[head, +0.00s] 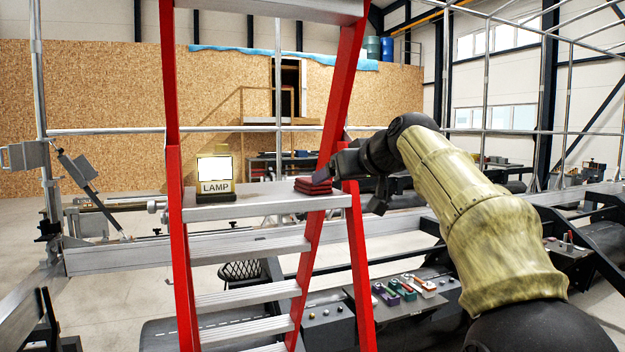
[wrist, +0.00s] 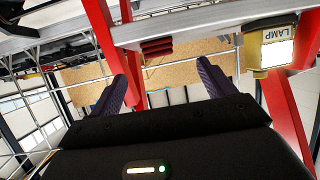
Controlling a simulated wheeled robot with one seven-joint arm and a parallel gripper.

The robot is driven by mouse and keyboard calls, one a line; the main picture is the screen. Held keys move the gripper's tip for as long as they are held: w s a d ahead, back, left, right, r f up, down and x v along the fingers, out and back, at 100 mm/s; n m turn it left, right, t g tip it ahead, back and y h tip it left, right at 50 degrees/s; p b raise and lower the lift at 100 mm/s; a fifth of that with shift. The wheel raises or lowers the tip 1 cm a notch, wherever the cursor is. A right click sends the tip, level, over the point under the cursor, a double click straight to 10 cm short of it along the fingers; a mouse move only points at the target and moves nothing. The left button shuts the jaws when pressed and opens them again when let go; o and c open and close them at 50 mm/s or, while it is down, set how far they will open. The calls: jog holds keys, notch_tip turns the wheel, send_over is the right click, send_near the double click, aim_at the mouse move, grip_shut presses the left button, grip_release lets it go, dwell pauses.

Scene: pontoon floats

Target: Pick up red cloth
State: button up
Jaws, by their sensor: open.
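The red cloth (head: 314,186) is a small folded stack on the right end of the ladder's grey platform (head: 260,202). It also shows in the wrist view (wrist: 157,47), where the scene is upside down, ahead of and between the fingertips. My gripper (head: 350,190) is just right of the cloth, beside the ladder's red right rail. Its two fingers stand wide apart in the wrist view (wrist: 163,82), with nothing between them. I cannot tell the exact gap to the cloth.
A lit lamp box labelled LAMP (head: 215,176) stands on the platform's left side. The red ladder rails (head: 176,230) flank the platform. Below right are a dark bench with colored items (head: 408,289) and black frames. The platform between lamp and cloth is clear.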

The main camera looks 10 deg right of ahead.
aim_at(322, 184)
jog(key=p+x, duration=0.2)
jog(key=x, duration=0.3)
jog(key=shift+w, duration=0.15)
jog(key=shift+w+f, duration=0.1)
jog(key=shift+w, duration=0.05)
jog(key=shift+a, duration=0.1)
jog(key=shift+p, duration=0.3)
jog(key=p+x, duration=0.4)
jog(key=shift+w+r, duration=0.25)
jog(key=shift+w, duration=0.25)
jog(key=shift+w+f, duration=0.2)
jog(key=shift+s, duration=0.1)
